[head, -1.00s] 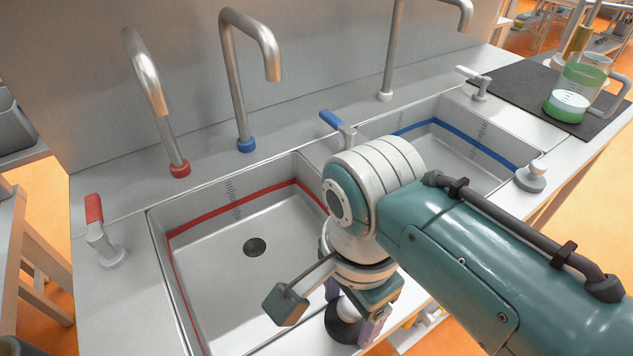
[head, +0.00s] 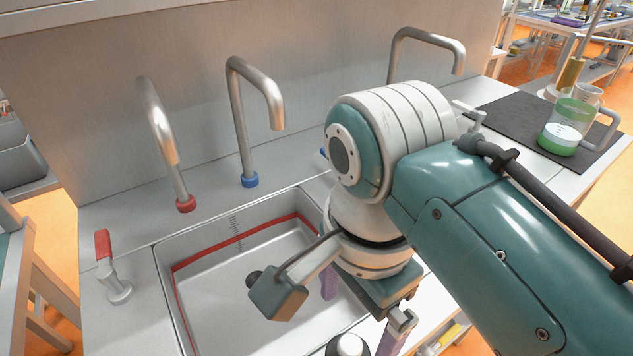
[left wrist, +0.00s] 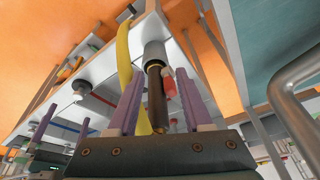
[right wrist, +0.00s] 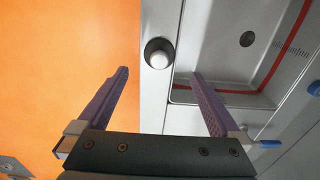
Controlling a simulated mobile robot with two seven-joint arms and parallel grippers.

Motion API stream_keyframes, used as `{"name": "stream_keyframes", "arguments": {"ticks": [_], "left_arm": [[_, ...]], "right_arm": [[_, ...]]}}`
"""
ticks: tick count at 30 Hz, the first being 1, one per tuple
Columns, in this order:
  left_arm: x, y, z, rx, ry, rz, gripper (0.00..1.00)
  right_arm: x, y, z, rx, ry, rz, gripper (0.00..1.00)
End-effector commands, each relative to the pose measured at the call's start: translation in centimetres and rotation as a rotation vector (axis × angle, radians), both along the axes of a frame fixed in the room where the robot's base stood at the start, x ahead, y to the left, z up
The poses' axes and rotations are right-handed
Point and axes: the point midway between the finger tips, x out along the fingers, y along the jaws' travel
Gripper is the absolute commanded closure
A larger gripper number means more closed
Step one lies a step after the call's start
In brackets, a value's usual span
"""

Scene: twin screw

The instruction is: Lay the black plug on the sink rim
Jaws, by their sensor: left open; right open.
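The black plug (right wrist: 158,53), a dark disc with a pale knob, lies knob up on the front sink rim (right wrist: 155,105) beside the basin with the red stripe. In the head view the plug (head: 348,346) is cut by the bottom edge. My right gripper (right wrist: 160,72) is open and empty above the plug, apart from it, with its fingers on either side in the picture. In the right wrist view the dark drain (right wrist: 247,39) lies uncovered in the basin. My left gripper (left wrist: 158,75) is open and empty, visible only in the left wrist view.
Red-based (head: 186,203) and blue-based (head: 250,180) taps stand behind the basin. A red-handled valve (head: 105,245) is at left. A jug with green liquid (head: 565,130) stands on a dark mat (head: 505,112) at right. My right arm hides much of the second basin.

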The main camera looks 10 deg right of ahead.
Motion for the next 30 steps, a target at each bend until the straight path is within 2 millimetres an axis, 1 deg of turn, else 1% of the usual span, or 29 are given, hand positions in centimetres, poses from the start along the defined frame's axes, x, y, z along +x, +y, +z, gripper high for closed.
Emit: {"name": "stream_keyframes", "arguments": {"ticks": [1, 5, 8, 10, 11, 13, 14, 15, 17, 18, 21, 22, 25, 27, 30], "left_arm": [[0.0, 0.0, 0.4, 0.002, 0.000, -0.002, 0.50], [0.0, 0.1, 0.6, 0.005, 0.000, -0.004, 0.50], [0.0, 0.2, 0.6, 0.008, 0.000, -0.005, 0.50], [0.0, 0.2, 0.6, 0.008, 0.000, -0.006, 0.50], [0.0, 0.2, 0.6, 0.009, 0.000, -0.005, 0.50], [0.0, 0.2, 0.6, 0.009, -0.001, -0.005, 0.50], [0.0, 0.2, 0.6, 0.009, -0.001, -0.005, 0.50], [0.0, 0.2, 0.6, 0.009, -0.001, -0.005, 0.50], [0.0, 0.2, 0.6, 0.008, 0.000, -0.006, 0.50], [0.0, 0.2, 0.6, 0.008, 0.000, -0.006, 0.50], [0.0, 0.2, 0.6, 0.007, 0.000, -0.005, 0.50], [0.0, 0.2, 0.6, 0.007, 0.000, -0.005, 0.50], [0.0, 0.1, 0.6, 0.006, 0.000, -0.004, 0.50], [0.0, 0.1, 0.6, 0.004, 0.000, -0.003, 0.50], [0.0, 0.0, 0.6, 0.002, 0.000, -0.002, 0.50]], "right_arm": [[0.1, 0.0, 1.1, 0.001, -0.003, -0.001, 0.00], [0.0, 0.0, 2.6, -0.001, -0.001, 0.000, 0.00], [-0.3, -0.4, 2.9, 0.002, -0.005, 0.024, 0.00], [-1.2, -1.1, 2.5, 0.008, -0.020, 0.099, 0.00], [-1.7, -1.7, 2.3, 0.010, -0.032, 0.149, 0.00], [-3.5, -3.2, 1.7, 0.008, -0.068, 0.308, 0.00], [-4.3, -4.0, 1.6, 0.003, -0.087, 0.390, 0.00], [-5.5, -5.0, 1.6, -0.009, -0.115, 0.507, 0.00], [-7.2, -6.4, 2.0, -0.038, -0.155, 0.689, 0.00], [-8.2, -7.1, 2.5, -0.061, -0.180, 0.808, 0.00], [-10.3, -8.5, 3.9, -0.122, -0.227, 1.076, 0.00], [-10.8, -8.8, 4.4, -0.139, -0.239, 1.142, 0.00], [-11.9, -9.3, 5.6, -0.181, -0.262, 1.303, 0.00], [-12.2, -9.4, 6.0, -0.199, -0.271, 1.362, 0.00], [-12.3, -9.4, 6.2, -0.205, -0.274, 1.387, 0.00]]}}
